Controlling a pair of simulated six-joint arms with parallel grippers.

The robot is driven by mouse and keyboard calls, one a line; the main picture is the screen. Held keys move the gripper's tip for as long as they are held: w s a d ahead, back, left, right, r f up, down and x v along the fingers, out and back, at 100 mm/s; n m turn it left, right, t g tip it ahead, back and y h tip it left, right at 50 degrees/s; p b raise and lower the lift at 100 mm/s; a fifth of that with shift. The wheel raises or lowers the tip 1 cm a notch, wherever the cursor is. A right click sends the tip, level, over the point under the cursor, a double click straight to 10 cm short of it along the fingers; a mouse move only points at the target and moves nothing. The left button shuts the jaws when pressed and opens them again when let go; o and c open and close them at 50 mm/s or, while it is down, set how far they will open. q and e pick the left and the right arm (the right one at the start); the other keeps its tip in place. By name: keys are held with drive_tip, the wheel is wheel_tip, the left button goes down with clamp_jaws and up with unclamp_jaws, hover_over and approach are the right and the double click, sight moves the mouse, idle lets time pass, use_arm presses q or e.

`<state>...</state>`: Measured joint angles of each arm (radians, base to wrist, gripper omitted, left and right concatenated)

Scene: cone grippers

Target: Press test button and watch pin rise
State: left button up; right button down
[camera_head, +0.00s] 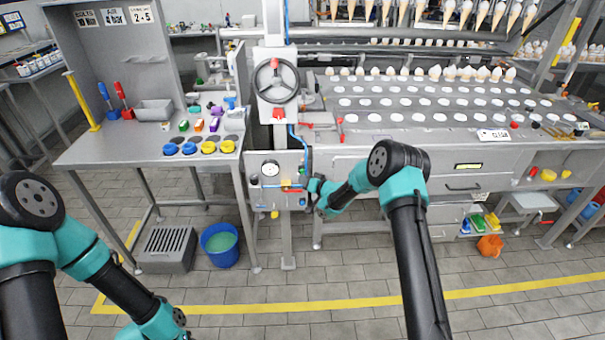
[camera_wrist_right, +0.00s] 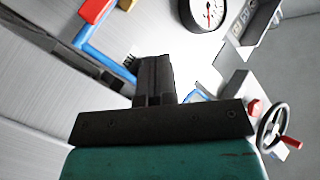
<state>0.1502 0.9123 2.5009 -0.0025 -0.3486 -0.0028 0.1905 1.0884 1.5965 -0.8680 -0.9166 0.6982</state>
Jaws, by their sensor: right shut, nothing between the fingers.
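A grey panel (camera_head: 255,191) is mounted on the column at the centre, with a round gauge (camera_head: 270,169) and a pipe with a red lever. My right gripper (camera_head: 311,187) is at the panel's right side in the head view. In the right wrist view (camera_wrist_right: 153,76) its dark fingers are shut together with nothing between them, pointing at the pale panel face. Part of a small dark label (camera_wrist_right: 130,62) shows just left of the fingertips. The test button and the pin cannot be made out; the fingers may hide them. My left gripper is out of frame.
In the wrist view, a blue pipe with a red lever (camera_wrist_right: 95,10) lies upper left, the gauge (camera_wrist_right: 205,14) above and a handwheel (camera_wrist_right: 272,128) right. A side table (camera_head: 105,152) stands left, a blue bucket (camera_head: 219,246) below it. The cone machine fills the right.

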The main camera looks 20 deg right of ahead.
drive_tip(key=shift+w, duration=0.1)
drive_tip(key=shift+w+d, duration=0.1)
drive_tip(key=shift+w, duration=0.2)
drive_tip(key=shift+w+d, duration=0.1)
drive_tip(key=shift+w, duration=0.4)
idle(2.2)
drive_tip(key=shift+s, duration=0.1)
drive_tip(key=shift+s+a, duration=0.2)
drive_tip(key=shift+s, duration=0.6)
drive_tip(key=shift+s, duration=0.15)
drive_tip(key=s, duration=0.2)
drive_tip(key=s+a, duration=0.1)
drive_tip(key=s, duration=0.1)
drive_tip(key=shift+s, duration=0.3)
idle(0.5)
